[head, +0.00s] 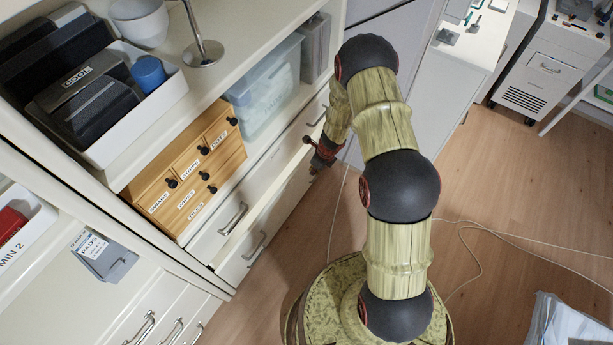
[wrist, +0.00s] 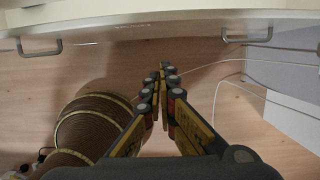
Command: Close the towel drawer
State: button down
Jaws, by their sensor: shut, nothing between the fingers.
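White cabinet drawers with metal bar handles sit low at the left of my arm in the head view. An upper drawer front (head: 262,190) and a lower drawer front (head: 272,222) show, with no readable towel label. I cannot tell which is the towel drawer or how far either stands out. In the wrist view a white drawer front (wrist: 150,28) with two handles crosses the top. My gripper (wrist: 162,68) is shut and empty, its tips just below that front in the picture; contact is not visible. In the head view my gripper (head: 314,170) is near the drawers' right part, partly hidden.
A small wooden drawer box (head: 195,170) and a clear plastic bin (head: 268,88) stand on the shelf above. A white tray (head: 130,125) holds dark items. Thin cables (head: 475,250) lie on the floor at right. Wooden floor in front of the drawers is open.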

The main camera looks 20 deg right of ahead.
jog(key=s+d+f+m+b, duration=0.1)
jog(key=s+d+f+m, duration=0.2)
jog(key=s+d+f, duration=0.4)
jog(key=s+a+f+m+g+y, duration=0.1)
jog(key=s+a+f+y, duration=0.15)
jog(key=s, duration=0.35)
jog(key=n+t+y+b, duration=0.2)
jog(key=n+t+y, duration=0.15)
jog(key=t, duration=0.55)
send_near(289, 184)
jog(key=shift+n+h, duration=0.25)
jog(key=shift+h, duration=0.05)
jog(key=shift+b+x, duration=1.65)
jog(key=shift+x, duration=1.2)
jog(key=shift+a+r, duration=0.1)
